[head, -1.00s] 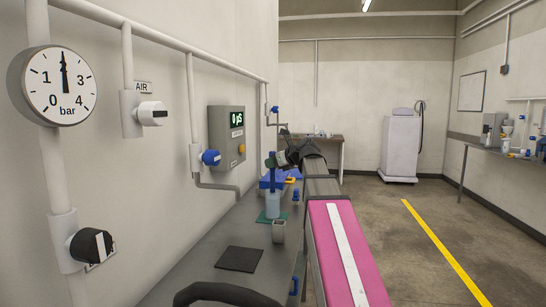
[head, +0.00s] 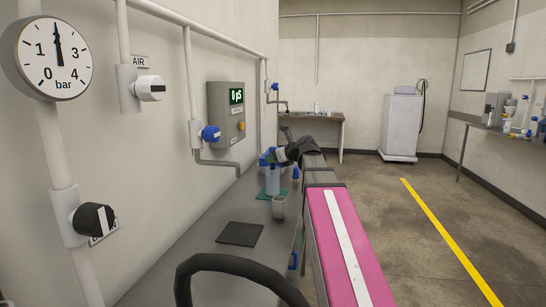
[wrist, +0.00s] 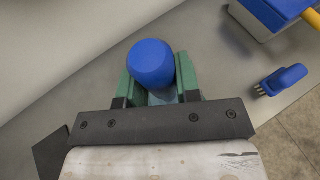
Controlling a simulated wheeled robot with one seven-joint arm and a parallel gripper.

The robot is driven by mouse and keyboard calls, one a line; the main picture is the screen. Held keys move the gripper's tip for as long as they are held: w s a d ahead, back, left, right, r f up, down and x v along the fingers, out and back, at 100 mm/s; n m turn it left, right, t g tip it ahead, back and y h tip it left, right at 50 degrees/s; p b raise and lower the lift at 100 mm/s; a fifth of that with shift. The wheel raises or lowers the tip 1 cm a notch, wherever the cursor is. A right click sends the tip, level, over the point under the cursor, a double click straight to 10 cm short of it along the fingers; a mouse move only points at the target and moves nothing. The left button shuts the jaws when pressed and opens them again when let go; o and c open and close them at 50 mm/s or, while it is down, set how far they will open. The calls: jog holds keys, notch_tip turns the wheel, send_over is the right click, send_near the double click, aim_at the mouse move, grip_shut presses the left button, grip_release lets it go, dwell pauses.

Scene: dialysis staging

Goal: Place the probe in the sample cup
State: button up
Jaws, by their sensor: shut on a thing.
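My gripper (wrist: 152,88) has green fingers shut on the probe (wrist: 151,62), whose rounded blue top shows between them in the wrist view. In the head view my gripper (head: 272,156) is just above the sample cup (head: 272,182), a pale blue, see-through cup standing on a green mat (head: 263,195). A sliver of pale blue shows below the probe in the wrist view. The probe's lower end is hidden, and it appears to be down inside the cup. I cannot tell whether it touches the bottom.
A small grey cup (head: 279,208) stands in front of the green mat. A dark square pad (head: 240,234) lies nearer on the bench. A blue plug with metal pins (wrist: 281,80) and a blue-and-white box (wrist: 268,17) lie right of the gripper. Wall valves and pipes line the left.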

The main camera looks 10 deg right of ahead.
jog(key=o, duration=1)
jog(key=s+d, duration=0.6)
jog(key=s, duration=0.1)
jog(key=shift+s, duration=0.1)
